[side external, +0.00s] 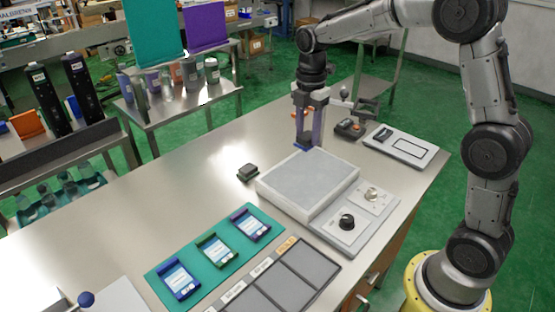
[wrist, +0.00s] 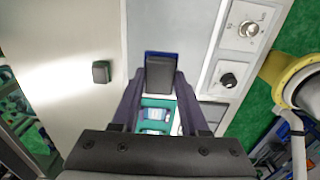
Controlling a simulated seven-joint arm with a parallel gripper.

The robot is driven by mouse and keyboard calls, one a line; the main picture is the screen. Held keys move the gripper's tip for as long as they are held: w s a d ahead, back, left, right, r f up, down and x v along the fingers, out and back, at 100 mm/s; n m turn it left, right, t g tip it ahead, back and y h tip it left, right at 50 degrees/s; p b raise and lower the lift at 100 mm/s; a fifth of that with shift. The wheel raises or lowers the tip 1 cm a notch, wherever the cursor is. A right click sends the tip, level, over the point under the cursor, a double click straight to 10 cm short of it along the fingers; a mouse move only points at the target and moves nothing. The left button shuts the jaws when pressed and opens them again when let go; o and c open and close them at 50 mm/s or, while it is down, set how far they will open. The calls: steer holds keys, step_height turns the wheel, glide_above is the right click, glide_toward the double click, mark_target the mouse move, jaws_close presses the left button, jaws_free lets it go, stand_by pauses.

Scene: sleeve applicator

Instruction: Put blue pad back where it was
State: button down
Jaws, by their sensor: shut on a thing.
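My gripper (side external: 303,140) points down by the far corner of the light grey platform (side external: 306,182) in the side view. It is shut on the blue pad (side external: 303,148), of which only a small blue strip shows there between the fingertips. In the wrist view the pad (wrist: 161,54) shows as a blue edge along a dark grey block, between the two purple-grey fingers (wrist: 161,78). I cannot tell whether the pad touches the platform or the table.
A small dark block (side external: 248,172) sits left of the platform. A teal mat (side external: 212,268) holds three framed cards. A labelled tray (side external: 285,290) with dark compartments lies beside it. A knob panel (side external: 350,222) adjoins the platform. A white scale-like device (side external: 400,146) stands behind. Open steel table lies left.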

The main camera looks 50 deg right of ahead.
steer(key=w+f, duration=0.3)
steer(key=w, duration=0.1)
steer(key=w+d+f, duration=0.1)
steer(key=w+f, duration=0.2)
steer(key=w, duration=0.1)
steer(key=w+d+f, duration=0.1)
steer(key=w+f, duration=0.1)
steer(key=w, duration=0.3)
steer(key=shift+f, duration=0.4)
steer(key=shift+w+d+f, duration=0.1)
steer(key=shift+w+f, duration=0.35)
steer(key=shift+f, duration=0.15)
steer(key=shift+w+f, duration=0.1)
steer(key=shift+f, duration=1.5)
steer(key=shift+c, duration=2.1)
jaws_free()
steer(key=shift+f, duration=0.15)
